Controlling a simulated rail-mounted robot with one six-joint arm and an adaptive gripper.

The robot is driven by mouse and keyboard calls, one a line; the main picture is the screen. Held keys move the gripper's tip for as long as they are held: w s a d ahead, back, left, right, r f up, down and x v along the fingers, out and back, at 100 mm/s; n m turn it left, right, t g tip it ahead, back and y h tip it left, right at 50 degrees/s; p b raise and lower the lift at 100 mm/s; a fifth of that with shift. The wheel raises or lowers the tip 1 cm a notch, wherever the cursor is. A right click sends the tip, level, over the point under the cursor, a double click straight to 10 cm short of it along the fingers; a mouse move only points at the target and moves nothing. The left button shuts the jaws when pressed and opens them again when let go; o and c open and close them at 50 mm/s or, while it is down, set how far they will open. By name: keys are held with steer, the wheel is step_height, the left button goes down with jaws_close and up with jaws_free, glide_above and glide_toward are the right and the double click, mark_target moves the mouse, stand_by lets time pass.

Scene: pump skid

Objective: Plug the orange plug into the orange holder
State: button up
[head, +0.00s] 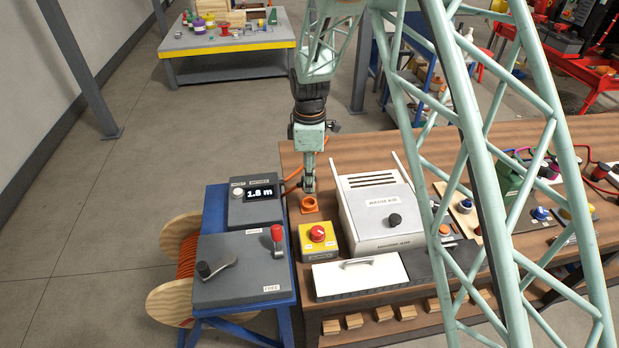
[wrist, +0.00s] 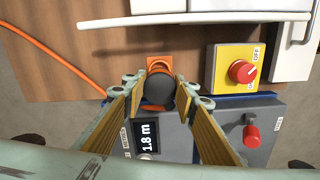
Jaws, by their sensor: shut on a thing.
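My gripper (head: 309,190) points down at the left end of the wooden bench. In the wrist view its two yellow-padded fingers (wrist: 160,92) are shut on the plug (wrist: 159,91), which shows as a dark rounded body between them. The orange holder (head: 309,205) sits on the bench right below my gripper in the head view. In the wrist view an orange part of it (wrist: 158,62) shows just beyond the plug. The plug's front end is hidden, so I cannot tell whether it is in the holder or just above it. An orange cable (wrist: 62,61) runs beside my gripper.
A yellow box with a red knob (head: 318,238) stands close to the holder. A white machine (head: 378,215) is to the right. A grey box with a "1.8 m" display (head: 256,205) and a crank box (head: 243,270) stand on a blue stand. An orange cable reel (head: 180,245) is at left.

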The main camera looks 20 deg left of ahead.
steer(key=shift+f+b, duration=0.75)
steer(key=shift+f, duration=1.3)
steer(key=shift+f+b, duration=1.05)
steer(key=shift+f, duration=0.65)
stand_by(1.4)
steer(key=o, duration=1)
steer(key=shift+r, duration=0.15)
steer(key=shift+r, duration=5.85)
